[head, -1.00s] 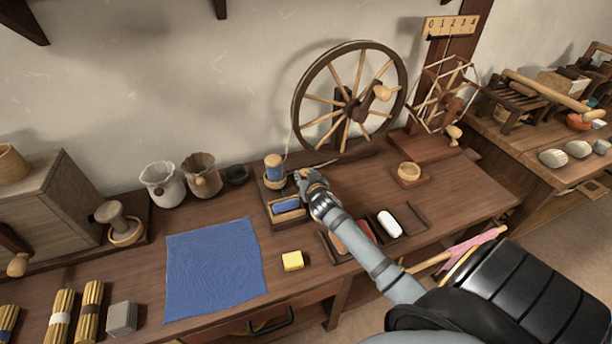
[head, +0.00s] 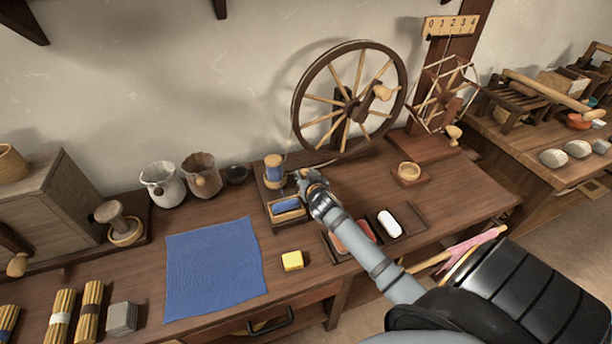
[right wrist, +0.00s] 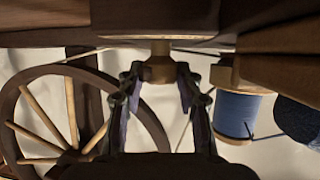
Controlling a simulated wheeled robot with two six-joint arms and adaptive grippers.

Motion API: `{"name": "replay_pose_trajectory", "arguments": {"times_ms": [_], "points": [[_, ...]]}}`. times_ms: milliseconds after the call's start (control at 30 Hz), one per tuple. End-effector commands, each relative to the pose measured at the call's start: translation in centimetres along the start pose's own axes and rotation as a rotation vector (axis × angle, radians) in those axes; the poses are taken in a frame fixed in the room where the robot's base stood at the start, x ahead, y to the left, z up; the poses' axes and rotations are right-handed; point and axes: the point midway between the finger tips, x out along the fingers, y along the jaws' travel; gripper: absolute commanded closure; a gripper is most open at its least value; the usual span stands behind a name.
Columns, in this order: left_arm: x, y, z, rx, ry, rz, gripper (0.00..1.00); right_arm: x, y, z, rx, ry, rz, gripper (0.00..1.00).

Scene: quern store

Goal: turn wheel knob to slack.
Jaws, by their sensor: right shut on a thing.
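The spinning wheel (head: 350,98) stands at the back of the bench, with a spool of blue yarn (head: 274,170) at its left end. My right gripper (head: 303,178) is at the low base beside this spool. The blue spool also shows there (right wrist: 237,112), apart from the fingers at the right. The fingers hide much of the knob in the head view, and no mark on it can be read. My left gripper is not in view.
A blue cloth (head: 213,268) and a yellow block (head: 292,260) lie on the bench in front. A small round wooden cup (head: 409,171) stands to the right. A dark tray (head: 411,216) holding a white piece lies near my right forearm.

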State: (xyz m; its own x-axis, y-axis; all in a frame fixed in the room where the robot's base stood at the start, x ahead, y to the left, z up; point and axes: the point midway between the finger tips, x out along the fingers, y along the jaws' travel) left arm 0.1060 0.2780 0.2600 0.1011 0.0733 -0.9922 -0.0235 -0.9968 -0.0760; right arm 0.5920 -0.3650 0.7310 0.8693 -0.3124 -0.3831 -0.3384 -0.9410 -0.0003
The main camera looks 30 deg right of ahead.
Motion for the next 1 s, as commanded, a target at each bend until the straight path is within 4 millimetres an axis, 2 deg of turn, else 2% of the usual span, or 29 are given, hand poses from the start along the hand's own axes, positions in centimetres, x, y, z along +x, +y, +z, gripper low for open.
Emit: {"name": "replay_pose_trajectory", "arguments": {"times_ms": [67,100,267,533,633,767,1000], "points": [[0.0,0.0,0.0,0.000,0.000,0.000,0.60,0.0,0.0,-0.1,-0.001,0.001,0.000,0.96],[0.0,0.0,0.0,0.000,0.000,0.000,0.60,0.0,0.0,-0.1,-0.001,0.001,0.000,0.64],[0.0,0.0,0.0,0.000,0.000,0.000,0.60,0.0,0.0,-0.1,0.000,0.001,0.000,0.42],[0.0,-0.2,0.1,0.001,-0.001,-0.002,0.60,0.0,0.0,0.0,0.000,0.000,0.000,0.42],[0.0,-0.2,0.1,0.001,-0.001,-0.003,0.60,-0.7,0.0,0.0,-0.001,0.001,-0.001,0.42],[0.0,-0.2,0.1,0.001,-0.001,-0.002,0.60,-3.1,0.0,0.1,-0.002,0.000,-0.002,0.42],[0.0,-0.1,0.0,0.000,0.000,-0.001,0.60,-9.0,0.0,0.1,-0.002,0.000,-0.002,0.42]]}}
